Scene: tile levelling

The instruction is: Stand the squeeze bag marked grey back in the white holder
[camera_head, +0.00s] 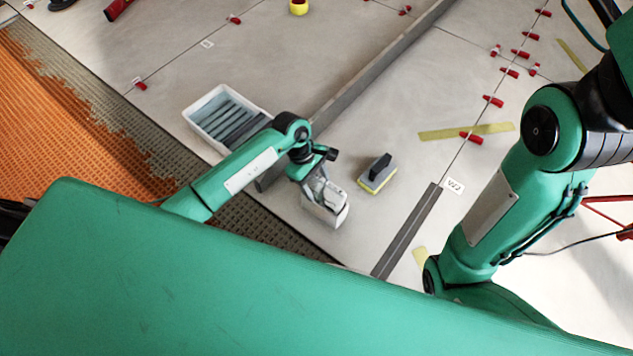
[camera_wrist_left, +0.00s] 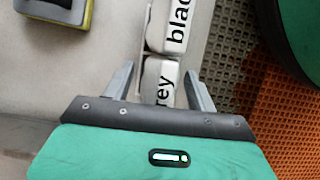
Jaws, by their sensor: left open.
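The white holder (camera_head: 326,212) stands on the tiles below my left gripper (camera_head: 316,181). In the left wrist view the bag marked grey (camera_wrist_left: 161,82) lies in line with the bag marked black (camera_wrist_left: 178,28), its label partly cut off by my gripper. The grey bag appears to be in the holder's near slot, but its base is hidden. My right gripper is out of view; only my right arm shows.
A grey and yellow sponge float (camera_head: 377,174) lies right of the holder. A white tray (camera_head: 190,112) with grey strips stands to the upper left. A long metal bar (camera_head: 375,70) lies beyond. Orange matting (camera_head: 60,125) is at left.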

